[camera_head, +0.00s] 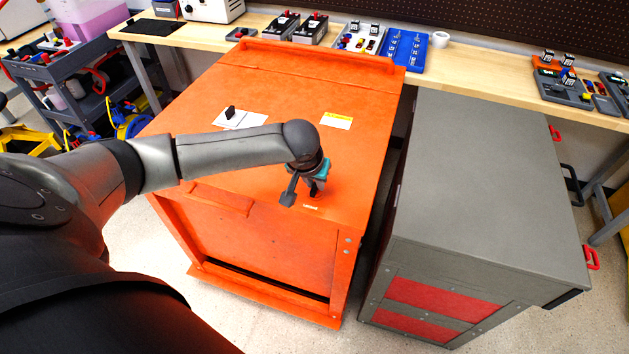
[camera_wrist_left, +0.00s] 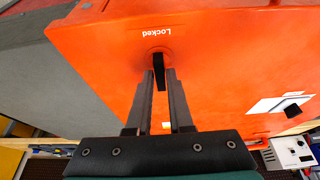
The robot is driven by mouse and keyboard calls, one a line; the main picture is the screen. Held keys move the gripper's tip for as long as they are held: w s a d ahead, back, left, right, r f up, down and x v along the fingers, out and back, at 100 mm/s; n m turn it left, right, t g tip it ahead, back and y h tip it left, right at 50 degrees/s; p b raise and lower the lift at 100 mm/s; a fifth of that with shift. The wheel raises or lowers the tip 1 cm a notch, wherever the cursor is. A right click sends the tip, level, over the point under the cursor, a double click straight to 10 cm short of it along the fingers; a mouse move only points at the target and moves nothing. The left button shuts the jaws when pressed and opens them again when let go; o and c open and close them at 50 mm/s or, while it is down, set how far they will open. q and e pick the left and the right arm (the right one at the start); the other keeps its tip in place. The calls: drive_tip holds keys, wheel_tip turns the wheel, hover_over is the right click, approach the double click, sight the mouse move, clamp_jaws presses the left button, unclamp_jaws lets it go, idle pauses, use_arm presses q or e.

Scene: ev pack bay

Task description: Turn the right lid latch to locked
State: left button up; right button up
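The right lid latch (camera_wrist_left: 159,72) is a small black handle on a round base near the front right corner of the orange cabinet's lid (camera_head: 270,85). A white "Locked" label (camera_wrist_left: 156,31) sits beside it, and the handle lies roughly along the line towards that label. My left gripper (camera_head: 314,190) comes down on the latch from above. In the head view the gripper mostly hides the latch. My right gripper is in neither view.
A white plate with a black knob (camera_head: 231,113) and a yellow-and-white label (camera_head: 336,121) lie on the orange lid. A grey cabinet (camera_head: 480,180) stands close on the right. A wooden workbench (camera_head: 465,75) with trays and tools runs behind; a grey cart (camera_head: 75,75) stands at left.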

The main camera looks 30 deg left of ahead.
use_arm(q)
clamp_jaws()
